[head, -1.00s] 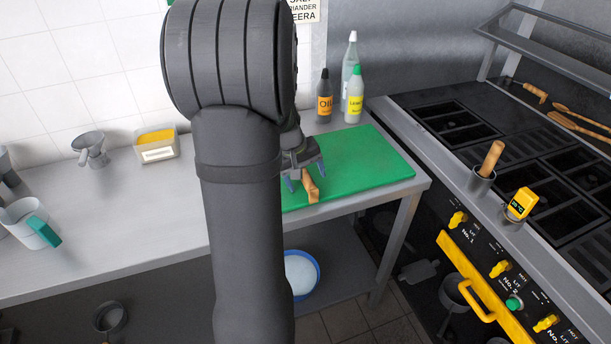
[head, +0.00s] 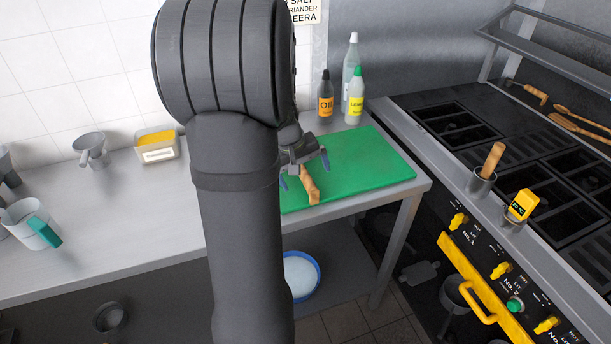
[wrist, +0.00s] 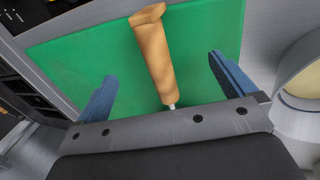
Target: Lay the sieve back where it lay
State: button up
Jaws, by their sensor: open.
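A wooden handle with a thin metal shaft (head: 312,190) lies on the green board (head: 370,160), near its left front part. It also shows in the wrist view (wrist: 152,52). I take it for the sieve's handle, but its other end is hidden by my gripper and arm, so I cannot tell for sure. My gripper (head: 304,171) is open just above and behind the handle. In the wrist view its two blue fingers (wrist: 162,75) stand apart on either side of the handle, with clear gaps and no contact visible.
An oil bottle (head: 325,100), a yellow-labelled bottle (head: 355,100) and a taller bottle stand behind the board. A tub of yellow stuff (head: 157,152) and metal vessels stand on the counter to the left. The black range (head: 480,130) is at the right. The board's right half is clear.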

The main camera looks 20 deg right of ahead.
jog(key=v, duration=0.7)
dwell(0.8)
jog(key=shift+r, duration=0.1)
jog(key=shift+x, duration=2.85)
jog(key=shift+r, duration=0.1)
